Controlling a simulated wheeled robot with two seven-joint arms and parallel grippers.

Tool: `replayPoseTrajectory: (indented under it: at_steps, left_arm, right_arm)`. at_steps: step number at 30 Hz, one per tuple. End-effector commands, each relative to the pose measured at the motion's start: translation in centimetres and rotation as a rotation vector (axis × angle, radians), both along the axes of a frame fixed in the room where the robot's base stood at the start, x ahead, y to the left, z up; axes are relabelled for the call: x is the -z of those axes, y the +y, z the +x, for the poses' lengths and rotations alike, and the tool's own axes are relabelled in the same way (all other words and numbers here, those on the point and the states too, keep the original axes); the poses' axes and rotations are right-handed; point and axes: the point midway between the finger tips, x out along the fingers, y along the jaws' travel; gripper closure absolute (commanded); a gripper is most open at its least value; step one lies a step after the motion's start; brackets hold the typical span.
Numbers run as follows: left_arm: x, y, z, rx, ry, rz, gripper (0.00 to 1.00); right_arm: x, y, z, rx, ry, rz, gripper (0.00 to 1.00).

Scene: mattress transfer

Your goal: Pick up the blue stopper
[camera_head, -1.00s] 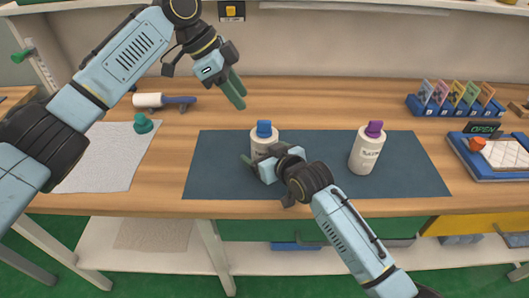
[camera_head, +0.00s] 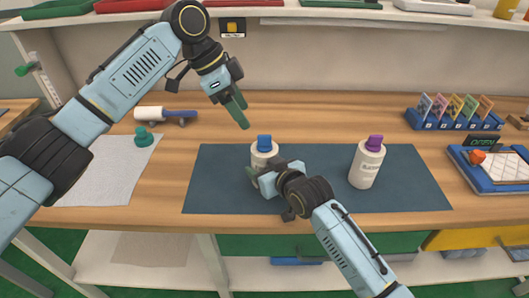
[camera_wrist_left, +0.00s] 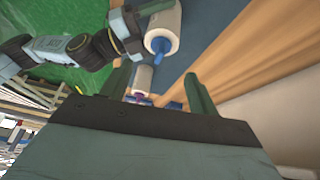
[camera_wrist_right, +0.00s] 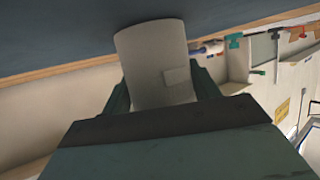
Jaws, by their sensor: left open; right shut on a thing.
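The blue stopper (camera_head: 264,142) sits on top of a white bottle (camera_head: 262,158) on the dark blue mat (camera_head: 320,200). It also shows in the left wrist view (camera_wrist_left: 158,46). My right gripper (camera_head: 262,180) is shut on that bottle's body from the front; the bottle (camera_wrist_right: 155,60) fills the space between its fingers in the right wrist view. The bottle stands upright. My left gripper (camera_head: 238,110) is open and empty, above and a little left of the stopper, fingers pointing down. Its fingers (camera_wrist_left: 160,90) frame the lower part of the left wrist view.
A second white bottle with a purple stopper (camera_head: 375,143) stands to the right on the mat. A green stopper (camera_head: 143,137) lies on a pale cloth (camera_head: 105,170) at left, near a white roller (camera_head: 150,113). A blue card rack (camera_head: 450,120) and a tray (camera_head: 490,185) are at right.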

Motion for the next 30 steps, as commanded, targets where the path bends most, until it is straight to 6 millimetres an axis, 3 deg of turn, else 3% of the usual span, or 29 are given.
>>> replayPoseTrajectory:
  at_steps: [15, 24, 30]
  left_arm:
    - [-1.3, -3.2, -2.0, -0.769, 0.074, 0.187, 0.4]
    - [-2.6, -4.7, -3.0, -1.236, 0.038, 0.142, 0.4]
    - [-3.3, -5.2, -3.4, -1.413, 0.021, 0.089, 0.4]
  right_arm:
    - [0.1, 0.0, 0.0, 0.0, 0.002, -0.001, 0.72]
    - [0.1, 0.0, 0.0, 0.0, 0.002, -0.001, 0.72]
    - [0.1, 0.0, 0.0, 0.0, 0.002, -0.001, 0.72]
